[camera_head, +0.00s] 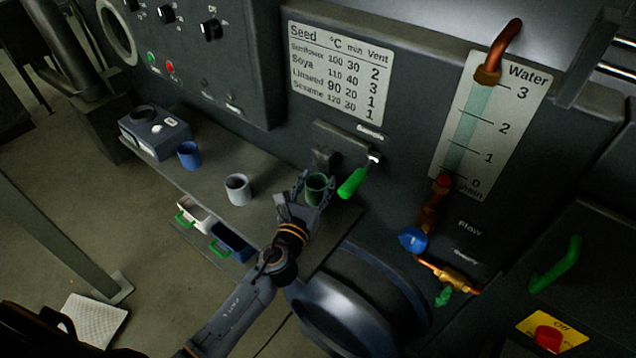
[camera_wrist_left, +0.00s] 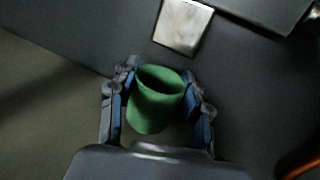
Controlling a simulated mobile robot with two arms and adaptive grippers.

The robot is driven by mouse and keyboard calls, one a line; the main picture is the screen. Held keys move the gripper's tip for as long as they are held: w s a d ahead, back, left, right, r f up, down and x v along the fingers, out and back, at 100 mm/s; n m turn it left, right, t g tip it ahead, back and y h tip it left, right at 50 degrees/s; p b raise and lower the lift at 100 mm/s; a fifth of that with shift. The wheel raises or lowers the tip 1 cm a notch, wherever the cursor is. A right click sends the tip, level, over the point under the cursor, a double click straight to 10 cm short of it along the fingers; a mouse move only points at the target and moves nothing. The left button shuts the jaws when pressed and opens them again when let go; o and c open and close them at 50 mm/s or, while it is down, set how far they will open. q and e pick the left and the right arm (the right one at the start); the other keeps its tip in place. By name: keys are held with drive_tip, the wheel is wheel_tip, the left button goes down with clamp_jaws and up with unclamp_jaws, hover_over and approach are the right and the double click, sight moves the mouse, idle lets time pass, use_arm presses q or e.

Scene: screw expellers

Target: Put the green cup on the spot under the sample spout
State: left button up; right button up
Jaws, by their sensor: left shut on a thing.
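The green cup (camera_head: 317,187) is between the fingers of my left gripper (camera_head: 309,190), at the right end of the shelf. In the left wrist view the green cup (camera_wrist_left: 156,100) stands between the blue-padded fingers of my left gripper (camera_wrist_left: 160,112), which is shut on it. Its open rim shows. I cannot tell whether its base touches the shelf. The sample spout (camera_head: 325,158) is on the machine just behind the cup, beside a green-handled lever (camera_head: 352,183). My right gripper is not in view.
A white cup (camera_head: 238,190) and a blue cup (camera_head: 189,155) stand left on the shelf (camera_head: 268,213), near a grey-blue box (camera_head: 155,133). A blue valve knob (camera_head: 412,239) is to the right.

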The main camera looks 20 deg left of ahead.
use_arm(q)
drive_tip(key=shift+w+f+b, duration=0.65)
drive_tip(key=shift+f, duration=0.3)
drive_tip(key=shift+r, duration=0.15)
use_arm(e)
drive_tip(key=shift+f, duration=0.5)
use_arm(q)
drive_tip(key=shift+s, duration=0.1)
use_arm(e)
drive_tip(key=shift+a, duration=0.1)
use_arm(q)
drive_tip(key=o, duration=0.6)
drive_tip(key=shift+f, duration=0.2)
drive_tip(key=o, duration=0.4)
drive_tip(key=shift+o, duration=0.2)
drive_tip(key=shift+r, duration=0.1)
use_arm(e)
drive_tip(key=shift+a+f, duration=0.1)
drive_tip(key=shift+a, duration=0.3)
